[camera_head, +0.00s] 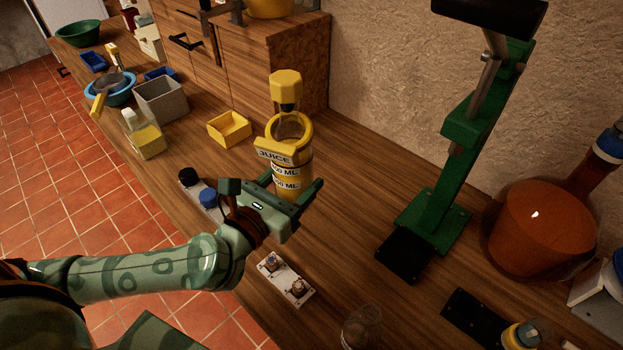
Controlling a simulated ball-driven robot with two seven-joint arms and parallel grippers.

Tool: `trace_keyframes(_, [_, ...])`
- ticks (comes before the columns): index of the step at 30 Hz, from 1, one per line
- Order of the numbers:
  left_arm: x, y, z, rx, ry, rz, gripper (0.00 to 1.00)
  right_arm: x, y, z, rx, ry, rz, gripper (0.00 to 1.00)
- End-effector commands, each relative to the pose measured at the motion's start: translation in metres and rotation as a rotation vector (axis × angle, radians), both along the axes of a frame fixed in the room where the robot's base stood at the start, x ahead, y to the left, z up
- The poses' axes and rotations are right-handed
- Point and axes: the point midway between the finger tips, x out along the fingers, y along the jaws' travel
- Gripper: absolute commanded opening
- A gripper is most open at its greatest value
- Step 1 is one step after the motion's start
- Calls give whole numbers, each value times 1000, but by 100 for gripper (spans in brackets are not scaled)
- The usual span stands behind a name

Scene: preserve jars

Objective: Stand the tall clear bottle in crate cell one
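My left gripper (291,185) reaches in from the left at the middle of the table. Its two fingers are spread apart, at the lower part of a yellow juice container (293,179) with white labels. The container's base is hidden behind the gripper, and I cannot tell whether the fingers press on it. A clear glass vessel (362,327) is cut off at the bottom edge; I cannot tell if it is the tall clear bottle. No crate with cells can be made out. My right gripper is not in view.
A green stand (446,196) with a black foot and a large orange flask (541,228) occupy the right. A yellow bin (229,129), grey bin (160,101) and yellow-filled bottle (146,138) stand further back. A white plate (286,279) lies near the front edge. Bare wood separates container and stand.

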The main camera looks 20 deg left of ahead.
Motion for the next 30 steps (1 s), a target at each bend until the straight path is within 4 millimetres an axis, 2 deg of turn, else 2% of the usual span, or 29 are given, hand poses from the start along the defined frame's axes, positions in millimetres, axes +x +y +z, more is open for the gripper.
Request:
trace_keyframes(4, [36,12,-17,3,-9,2,0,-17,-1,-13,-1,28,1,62])
trace_keyframes(8, [67,21,-32,3,-8,2,0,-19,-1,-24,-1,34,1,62])
trace_keyframes(12, [87,28,-61,1,-3,2,0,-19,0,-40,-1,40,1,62])
trace_keyframes(16, [99,32,-74,1,-5,1,0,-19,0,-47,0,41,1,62])
trace_keyframes(23, [108,35,-83,1,-6,0,0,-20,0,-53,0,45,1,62])
trace_keyframes(30, [112,36,-119,1,-1,0,0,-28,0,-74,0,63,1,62])
